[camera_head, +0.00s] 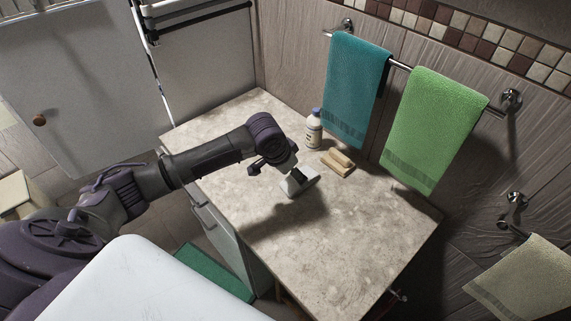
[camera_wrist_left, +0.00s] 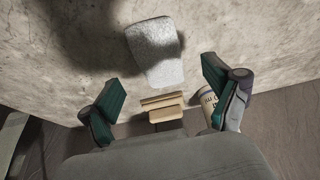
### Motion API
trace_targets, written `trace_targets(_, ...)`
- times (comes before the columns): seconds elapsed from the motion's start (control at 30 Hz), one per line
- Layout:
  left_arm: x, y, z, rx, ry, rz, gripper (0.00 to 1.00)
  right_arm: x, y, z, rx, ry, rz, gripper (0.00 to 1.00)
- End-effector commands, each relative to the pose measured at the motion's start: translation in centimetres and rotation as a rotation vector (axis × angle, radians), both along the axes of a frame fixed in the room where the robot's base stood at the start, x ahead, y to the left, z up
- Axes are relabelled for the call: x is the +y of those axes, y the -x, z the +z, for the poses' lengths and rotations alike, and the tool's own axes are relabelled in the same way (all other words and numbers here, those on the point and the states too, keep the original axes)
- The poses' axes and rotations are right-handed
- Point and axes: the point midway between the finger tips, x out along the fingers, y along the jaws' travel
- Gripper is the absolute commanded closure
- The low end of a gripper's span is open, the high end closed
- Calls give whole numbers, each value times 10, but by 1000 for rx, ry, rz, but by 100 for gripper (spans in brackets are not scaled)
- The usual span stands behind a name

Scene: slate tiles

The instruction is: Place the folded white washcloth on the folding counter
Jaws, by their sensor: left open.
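The folded white washcloth (camera_head: 301,182) lies on the stone-patterned folding counter (camera_head: 350,235), partly hidden by my left arm's end in the head view. In the left wrist view the washcloth (camera_wrist_left: 155,52) is a pale, rounded rectangle lying flat, beyond the fingertips. My left gripper (camera_head: 277,170) is over the counter, close to the washcloth. Its two teal-padded fingers stand wide apart in the wrist view (camera_wrist_left: 162,86), with nothing between them held. The exact gap between gripper and washcloth is hard to tell. My right gripper is not in view.
A tan block (camera_head: 338,162), also in the wrist view (camera_wrist_left: 163,107), and a white bottle (camera_head: 314,128) stand near the wall. Teal (camera_head: 357,85) and green (camera_head: 433,125) towels hang on a rail above. The counter's front right is clear.

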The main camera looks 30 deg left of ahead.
Motion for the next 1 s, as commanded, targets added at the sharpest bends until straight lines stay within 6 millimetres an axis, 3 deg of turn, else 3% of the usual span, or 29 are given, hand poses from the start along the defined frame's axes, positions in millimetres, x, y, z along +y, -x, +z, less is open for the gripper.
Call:
trace_targets(0.2,6,17,42,-3,-3,-3,11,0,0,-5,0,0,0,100)
trace_targets(0.4,8,25,64,0,0,-1,11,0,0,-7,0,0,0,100)
trace_targets(1.0,8,27,67,1,0,-2,11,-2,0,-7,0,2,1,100)
